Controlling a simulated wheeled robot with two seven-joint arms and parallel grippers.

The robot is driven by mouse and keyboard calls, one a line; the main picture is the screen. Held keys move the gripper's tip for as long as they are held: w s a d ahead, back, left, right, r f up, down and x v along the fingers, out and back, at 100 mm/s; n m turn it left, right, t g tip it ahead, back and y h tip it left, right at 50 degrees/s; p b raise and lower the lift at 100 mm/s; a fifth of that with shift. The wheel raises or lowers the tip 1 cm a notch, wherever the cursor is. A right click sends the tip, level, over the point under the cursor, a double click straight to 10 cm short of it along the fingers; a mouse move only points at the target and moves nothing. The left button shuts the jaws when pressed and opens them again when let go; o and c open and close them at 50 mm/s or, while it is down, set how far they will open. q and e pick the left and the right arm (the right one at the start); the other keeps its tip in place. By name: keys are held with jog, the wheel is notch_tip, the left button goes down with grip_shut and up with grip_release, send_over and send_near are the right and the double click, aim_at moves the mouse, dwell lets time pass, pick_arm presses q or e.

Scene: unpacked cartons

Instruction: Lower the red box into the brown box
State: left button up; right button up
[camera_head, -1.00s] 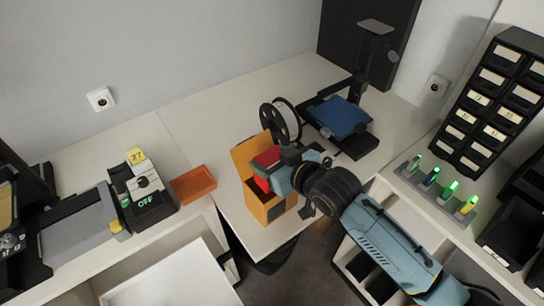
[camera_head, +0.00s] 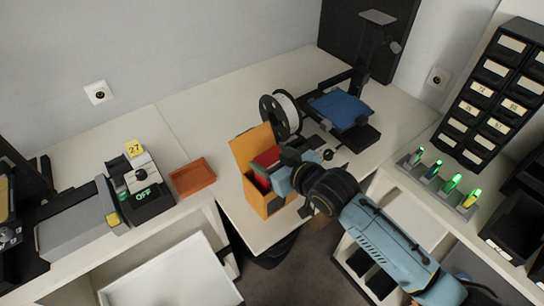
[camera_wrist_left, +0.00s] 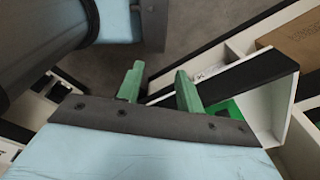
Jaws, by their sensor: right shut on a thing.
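The brown box (camera_head: 267,204), orange-brown with a raised flap at its back, stands open near the front corner of the white table. The red box (camera_head: 267,157) is partly inside its opening, with its upper part showing above the near rim. My right gripper (camera_head: 282,172) comes in from the right and is shut on the red box at the opening. The gripper hides part of the red box, and its lower end is hidden inside. My left gripper (camera_wrist_left: 157,70) shows in the left wrist view with its green fingers apart and nothing between them.
A white spool (camera_head: 286,115) and a printer with a blue plate (camera_head: 341,112) stand behind the brown box. An orange tray (camera_head: 193,177) lies to its left. A rack with green-lit sticks (camera_head: 440,182) is at the right. The table's back left is clear.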

jog(key=shift+f+b, duration=0.55)
jog(key=shift+f, duration=0.5)
jog(key=o, duration=1.1)
notch_tip(320, 180, up, 9)
jog(key=p, duration=0.9)
jog(key=shift+f, duration=0.15)
jog(key=shift+r, duration=1.15)
jog(key=shift+s+f, duration=0.1)
